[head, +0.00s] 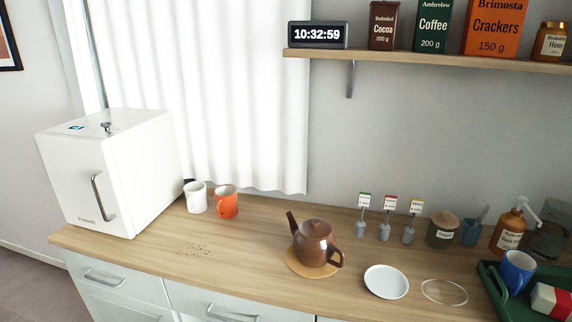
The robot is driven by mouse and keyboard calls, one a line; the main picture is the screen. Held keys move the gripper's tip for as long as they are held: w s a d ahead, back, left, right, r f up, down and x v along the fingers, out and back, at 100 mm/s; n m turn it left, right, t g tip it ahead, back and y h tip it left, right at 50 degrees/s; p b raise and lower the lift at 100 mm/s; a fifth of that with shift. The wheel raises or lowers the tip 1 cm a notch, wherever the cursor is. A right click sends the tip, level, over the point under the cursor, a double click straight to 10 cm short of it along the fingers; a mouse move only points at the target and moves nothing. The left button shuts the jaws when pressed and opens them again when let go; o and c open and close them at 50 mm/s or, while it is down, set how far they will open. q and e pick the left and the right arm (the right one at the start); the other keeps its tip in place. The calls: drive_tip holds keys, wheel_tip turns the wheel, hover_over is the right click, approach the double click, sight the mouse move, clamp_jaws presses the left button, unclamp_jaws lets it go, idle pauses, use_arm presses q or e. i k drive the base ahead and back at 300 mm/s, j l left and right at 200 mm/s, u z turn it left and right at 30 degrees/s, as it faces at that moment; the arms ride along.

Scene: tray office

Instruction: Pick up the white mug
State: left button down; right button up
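The white mug (197,198) stands upright on the wooden counter, just right of the white box-shaped appliance. An orange mug (227,201) stands close beside it on the right. Neither of my grippers shows in the head view.
The white appliance (117,171) fills the counter's left end. A brown teapot (314,243) sits on a round mat right of the mugs, with a white plate (386,281) beyond it. A green tray (492,283) holds a blue mug (517,271). Small crumbs (194,249) lie in front of the mugs.

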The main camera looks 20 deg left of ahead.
sight(195, 192)
drive_tip(key=j, duration=0.55)
drive_tip(key=i+j, duration=0.15)
drive_tip(key=j, duration=0.45)
drive_tip(key=j+u, duration=0.1)
drive_tip(key=j, duration=0.45)
drive_tip(key=i, duration=0.05)
